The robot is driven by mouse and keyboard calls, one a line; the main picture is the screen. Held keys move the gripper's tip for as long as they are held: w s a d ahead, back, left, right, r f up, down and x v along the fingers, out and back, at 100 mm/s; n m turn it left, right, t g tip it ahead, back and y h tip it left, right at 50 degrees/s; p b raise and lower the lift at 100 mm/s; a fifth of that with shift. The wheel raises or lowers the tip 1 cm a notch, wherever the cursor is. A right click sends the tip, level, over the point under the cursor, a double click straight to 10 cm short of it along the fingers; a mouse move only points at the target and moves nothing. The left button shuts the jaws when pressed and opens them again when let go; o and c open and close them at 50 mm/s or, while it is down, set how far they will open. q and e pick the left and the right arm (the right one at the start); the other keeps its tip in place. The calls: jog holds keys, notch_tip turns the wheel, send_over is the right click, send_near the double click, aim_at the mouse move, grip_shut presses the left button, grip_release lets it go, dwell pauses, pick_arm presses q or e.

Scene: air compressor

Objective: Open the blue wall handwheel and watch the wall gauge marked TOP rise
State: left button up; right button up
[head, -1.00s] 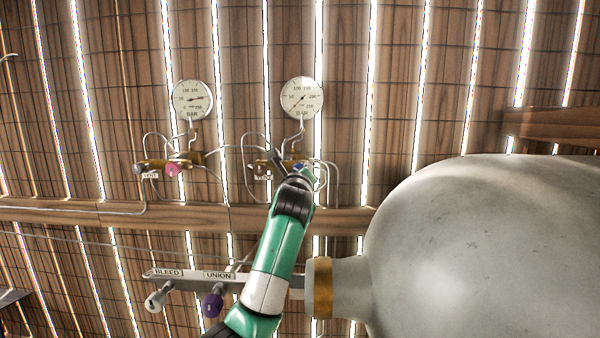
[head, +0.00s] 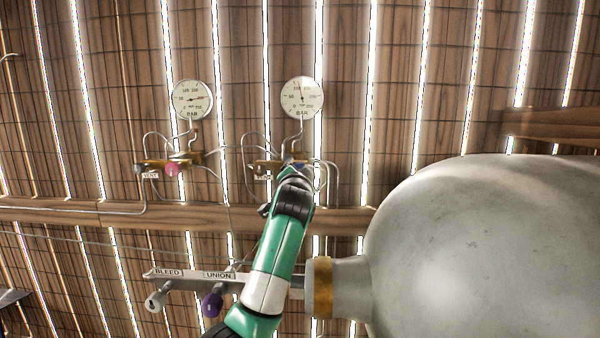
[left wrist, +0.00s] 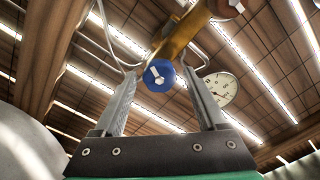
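The blue handwheel (left wrist: 160,76) shows in the left wrist view on a brass wall valve, with a pale bolt-like piece at its centre. My left gripper (left wrist: 160,80) is open, its two fingers on either side of the wheel with a visible gap at each side. In the head view my left gripper (head: 291,172) is in front of the right brass manifold and hides most of the wheel. The right wall gauge (head: 302,98) is above it, its needle pointing about straight up. No TOP marking is readable. My right gripper is out of view.
A second gauge (head: 192,100) and a pink handwheel (head: 172,169) are on the wall to the left. Below are a white knob (head: 156,301) and a purple knob (head: 212,305) under BLEED and UNION labels. A large grey tank (head: 480,250) fills the right.

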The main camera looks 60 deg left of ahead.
pick_arm(q)
jog(key=b+v, duration=0.3)
jog(key=v, duration=0.3)
jog(key=shift+b, duration=0.4)
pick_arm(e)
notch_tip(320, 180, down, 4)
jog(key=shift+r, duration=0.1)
pick_arm(q)
jog(key=shift+d, duration=0.1)
